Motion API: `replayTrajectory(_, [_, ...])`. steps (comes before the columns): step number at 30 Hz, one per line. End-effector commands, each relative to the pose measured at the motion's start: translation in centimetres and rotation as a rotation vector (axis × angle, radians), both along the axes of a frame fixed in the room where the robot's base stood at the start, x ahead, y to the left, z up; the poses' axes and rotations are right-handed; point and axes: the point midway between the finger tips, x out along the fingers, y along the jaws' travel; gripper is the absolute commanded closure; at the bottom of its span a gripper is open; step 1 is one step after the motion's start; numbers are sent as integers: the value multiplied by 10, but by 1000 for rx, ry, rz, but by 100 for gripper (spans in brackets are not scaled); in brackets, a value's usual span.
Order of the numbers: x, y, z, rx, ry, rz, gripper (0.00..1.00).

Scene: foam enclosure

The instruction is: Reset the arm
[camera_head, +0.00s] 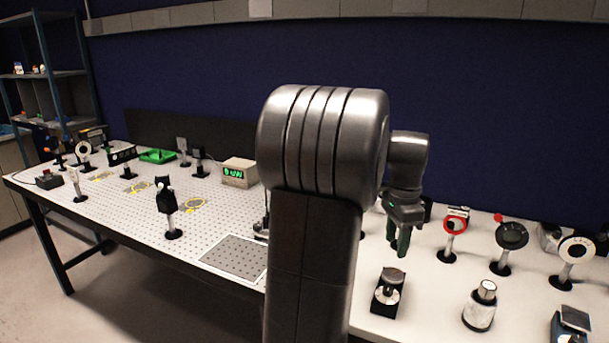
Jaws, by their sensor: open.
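My gripper (399,245) hangs above the white table (430,275) at the right, pointing down. Its two dark green fingers are open, with nothing visible between them. A small black base with a round metal top (390,287) stands on the table below and slightly in front of the fingers, apart from them. My own large grey arm joint and dark arm link fill the middle of the view and hide part of the table.
Right of my gripper stand a red ring mount (455,226), a black round mount (511,237), a white dial mount (576,250) and a silver cylinder (481,305). A perforated optics table (130,205) with several mounts and a display box (238,172) extends left.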

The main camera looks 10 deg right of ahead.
Motion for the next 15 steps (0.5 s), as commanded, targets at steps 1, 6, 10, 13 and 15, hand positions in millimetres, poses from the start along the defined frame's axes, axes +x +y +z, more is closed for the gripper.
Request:
replayTrajectory(1, [-1,0,-6,2,3,0,54])
replayTrajectory(6, [-1,0,-32,3,5,0,54])
replayTrajectory(10, [-1,0,-59,3,5,0,54])
replayTrajectory(13, [-1,1,-79,3,6,0,54])
replayTrajectory(15, [-1,0,-92,3,5,0,54])
